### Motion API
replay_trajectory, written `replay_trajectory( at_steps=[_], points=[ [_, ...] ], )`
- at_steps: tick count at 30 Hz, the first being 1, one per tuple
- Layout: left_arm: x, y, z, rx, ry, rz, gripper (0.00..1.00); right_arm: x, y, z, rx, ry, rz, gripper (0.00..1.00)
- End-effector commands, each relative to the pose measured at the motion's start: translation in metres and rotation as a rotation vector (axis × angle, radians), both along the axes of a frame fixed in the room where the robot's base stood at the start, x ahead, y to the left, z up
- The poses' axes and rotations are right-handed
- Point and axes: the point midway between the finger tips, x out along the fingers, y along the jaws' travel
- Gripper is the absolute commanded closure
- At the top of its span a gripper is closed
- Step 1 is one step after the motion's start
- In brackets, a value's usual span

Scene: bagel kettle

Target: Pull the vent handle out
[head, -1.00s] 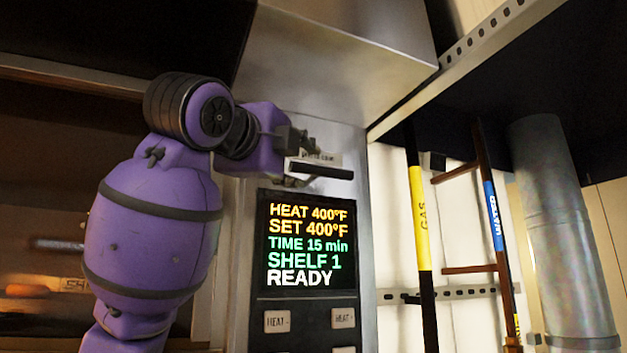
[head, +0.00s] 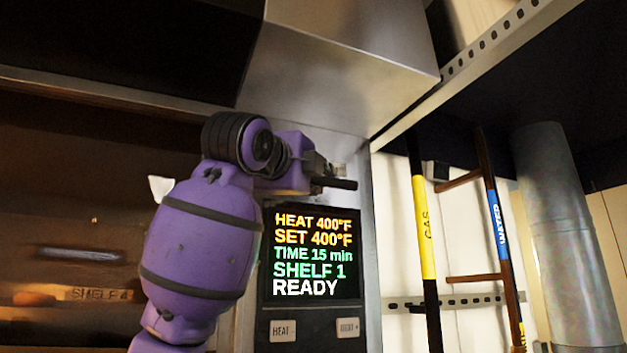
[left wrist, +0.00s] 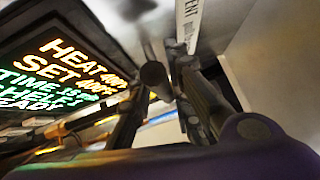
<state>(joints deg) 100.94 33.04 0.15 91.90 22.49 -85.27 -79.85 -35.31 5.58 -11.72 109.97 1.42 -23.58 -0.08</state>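The vent handle (head: 338,184) is a short dark bar sticking out from the metal panel just above the lit display. My left gripper (head: 318,172) is at the handle's left part, and its fingers partly hide the bar. In the left wrist view the round dark end of the handle (left wrist: 153,76) shows between the fingers of my left gripper (left wrist: 163,88). The fingers look apart, with a small gap beside the bar. A white vent label (left wrist: 188,22) lies beyond them; in the head view it is mostly hidden. My right gripper is not in view.
The display (head: 312,254) and heat buttons (head: 282,331) are below the handle. A metal hood (head: 345,70) overhangs above. Yellow-and-black gas pipe (head: 424,220), water pipe (head: 497,215) and a grey duct (head: 565,230) stand at right. An oven opening with shelves is at left.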

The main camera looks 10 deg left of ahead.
Motion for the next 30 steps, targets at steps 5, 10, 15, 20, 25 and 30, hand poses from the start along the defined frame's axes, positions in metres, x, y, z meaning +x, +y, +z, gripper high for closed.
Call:
replay_trajectory(
  at_steps=[5, 10, 15, 20, 25, 30],
  points=[
    [0.000, 0.000, 0.000, 0.000, 0.001, 0.000, 1.00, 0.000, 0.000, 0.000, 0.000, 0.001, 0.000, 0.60],
    [0.000, 0.000, -0.001, 0.001, 0.002, 0.000, 1.00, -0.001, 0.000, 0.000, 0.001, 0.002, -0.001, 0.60],
    [-0.013, -0.009, 0.001, 0.005, -0.002, 0.001, 1.00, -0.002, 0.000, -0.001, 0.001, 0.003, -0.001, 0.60],
    [-0.042, -0.028, 0.001, 0.006, -0.001, 0.002, 1.00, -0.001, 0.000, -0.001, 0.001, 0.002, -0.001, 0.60],
    [-0.060, -0.040, -0.001, 0.004, 0.001, 0.001, 1.00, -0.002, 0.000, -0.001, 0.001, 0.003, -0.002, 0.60],
    [-0.062, -0.043, -0.002, 0.004, 0.004, -0.001, 1.00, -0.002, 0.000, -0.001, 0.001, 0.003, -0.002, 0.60]
  ],
)
